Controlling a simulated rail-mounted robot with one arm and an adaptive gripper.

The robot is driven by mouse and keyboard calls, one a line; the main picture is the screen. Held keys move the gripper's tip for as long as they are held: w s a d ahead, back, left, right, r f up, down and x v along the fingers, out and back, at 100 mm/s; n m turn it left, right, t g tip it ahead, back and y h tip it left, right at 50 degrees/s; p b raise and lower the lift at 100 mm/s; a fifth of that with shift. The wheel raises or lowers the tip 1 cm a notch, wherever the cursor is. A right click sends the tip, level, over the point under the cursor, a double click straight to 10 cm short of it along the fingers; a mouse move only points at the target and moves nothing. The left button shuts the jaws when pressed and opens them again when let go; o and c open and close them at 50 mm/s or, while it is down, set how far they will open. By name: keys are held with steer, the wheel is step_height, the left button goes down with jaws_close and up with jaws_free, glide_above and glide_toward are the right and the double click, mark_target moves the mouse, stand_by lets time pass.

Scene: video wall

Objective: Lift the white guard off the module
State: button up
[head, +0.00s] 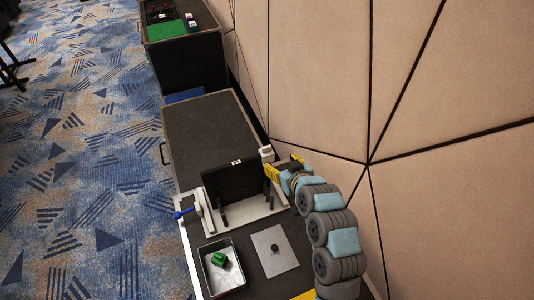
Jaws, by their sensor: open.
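The black module (233,183) stands upright as a dark panel in a light grey stand (246,216) on the dark bench. A small white piece (266,153), which looks like the white guard, shows at the panel's upper right corner. My gripper (272,171), with yellow parts, is at the panel's right edge, just below and beside the white piece. It is open. The view is too small to tell whether it touches the white piece or the panel, and the fingertips are partly hidden.
A metal tray (211,281) with a green block (219,259) and a grey plate (267,262) lie in front of the stand. A blue-handled tool (183,213) is at its left. The bench top (205,125) behind is clear. A padded wall (310,80) is close on the right.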

mark_target(267, 148)
steer(key=shift+x, duration=4.9)
steer(key=shift+d+p+x, duration=0.1)
steer(key=shift+p+x, duration=0.1)
steer(key=shift+x, duration=0.95)
steer(key=shift+d+p+x, duration=0.15)
steer(key=shift+x, duration=1.05)
steer(key=shift+w+r, duration=0.1)
steer(key=shift+c, duration=0.3)
steer(key=c, duration=1.1)
